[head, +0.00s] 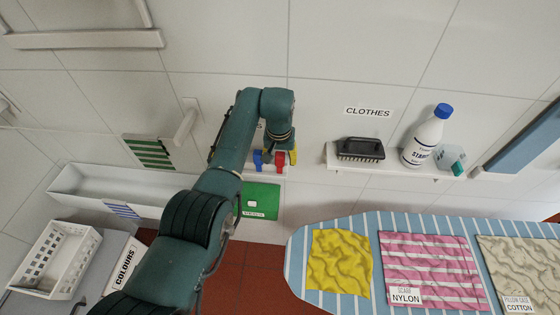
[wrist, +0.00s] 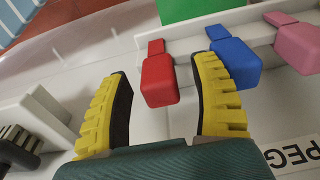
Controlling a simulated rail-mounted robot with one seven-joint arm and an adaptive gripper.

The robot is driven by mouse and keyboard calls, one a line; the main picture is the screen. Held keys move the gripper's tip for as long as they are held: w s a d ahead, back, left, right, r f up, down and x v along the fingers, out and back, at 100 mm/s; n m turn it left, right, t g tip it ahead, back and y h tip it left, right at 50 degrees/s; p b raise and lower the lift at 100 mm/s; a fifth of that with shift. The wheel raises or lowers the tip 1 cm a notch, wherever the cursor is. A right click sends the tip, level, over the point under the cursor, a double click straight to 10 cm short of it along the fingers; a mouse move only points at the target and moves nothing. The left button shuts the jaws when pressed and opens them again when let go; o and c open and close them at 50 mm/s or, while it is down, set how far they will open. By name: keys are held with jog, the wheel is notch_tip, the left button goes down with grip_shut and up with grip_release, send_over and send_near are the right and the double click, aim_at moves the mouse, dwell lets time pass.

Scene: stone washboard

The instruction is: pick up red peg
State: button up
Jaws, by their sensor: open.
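The red peg (wrist: 160,80) sits on a white ledge in the wrist view, in line with the gap between my gripper's yellow fingers. My gripper (wrist: 164,68) is open, with one finger left of the peg and the other right of it. Space shows on both sides, and neither finger appears to touch it. I cannot tell how deep the peg lies between the fingertips. In the head view the red peg (head: 280,159) shows at the wall below the end of my arm, close to the yellow fingers.
A blue peg (wrist: 234,62) stands just right of my right finger, leaving little room there. A pink peg (wrist: 298,46) is farther right. A green panel (head: 262,200) hangs below the pegs. A shelf (head: 395,172) with a brush and a bottle is to the right.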

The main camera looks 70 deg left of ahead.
jog(key=shift+a+f, duration=0.1)
jog(key=shift+f, duration=0.15)
jog(key=c, duration=0.9)
jog(key=shift+o, duration=0.2)
